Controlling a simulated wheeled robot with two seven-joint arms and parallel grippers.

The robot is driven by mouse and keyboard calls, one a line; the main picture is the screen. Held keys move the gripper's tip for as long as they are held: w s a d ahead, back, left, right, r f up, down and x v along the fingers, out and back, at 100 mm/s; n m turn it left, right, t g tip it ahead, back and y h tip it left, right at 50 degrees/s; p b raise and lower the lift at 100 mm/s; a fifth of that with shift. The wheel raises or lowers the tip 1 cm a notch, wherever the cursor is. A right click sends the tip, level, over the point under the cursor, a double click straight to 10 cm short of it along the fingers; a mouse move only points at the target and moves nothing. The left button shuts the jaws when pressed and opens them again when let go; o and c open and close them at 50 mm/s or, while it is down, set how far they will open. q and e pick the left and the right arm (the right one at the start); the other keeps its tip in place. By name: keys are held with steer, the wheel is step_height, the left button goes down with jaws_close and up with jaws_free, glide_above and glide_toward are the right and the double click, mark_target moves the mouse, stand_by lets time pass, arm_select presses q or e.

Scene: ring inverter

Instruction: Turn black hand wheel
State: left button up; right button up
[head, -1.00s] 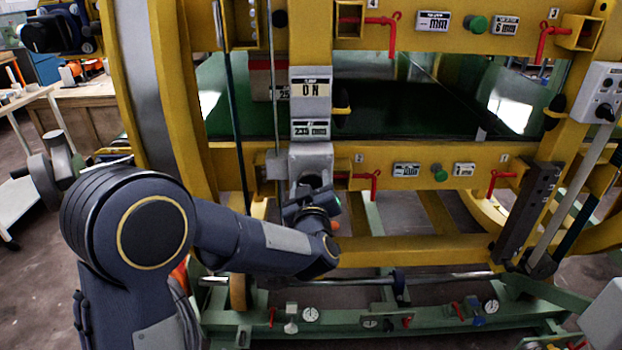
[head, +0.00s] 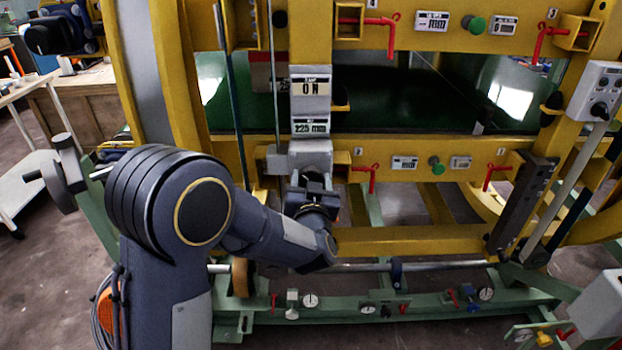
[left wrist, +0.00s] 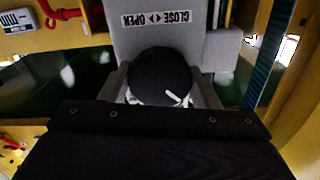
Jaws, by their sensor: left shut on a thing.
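The black hand wheel (left wrist: 160,75) shows in the left wrist view as a round dark knob with a small white mark near its lower right. It sits on a grey housing (left wrist: 150,40) labelled CLOSE and OPEN, upside down in this view. My left gripper (head: 312,186) is shut on the wheel, below the grey housing in the head view. There the gripper hides most of the wheel. My right gripper is in neither current view.
Above the housing are a display reading 0 N (head: 310,88) and one that seems to read 225 mm (head: 310,127). Red levers (head: 366,177) and a green knob (head: 436,166) line the yellow beam (head: 400,147) to the right. A green base frame (head: 350,322) runs below.

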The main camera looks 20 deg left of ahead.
arm_select(q)
steer(key=shift+f, duration=0.2)
steer(key=o, duration=1)
steer(key=shift+r, duration=0.15)
steer(key=v, duration=0.8)
steer(key=shift+b, duration=0.35)
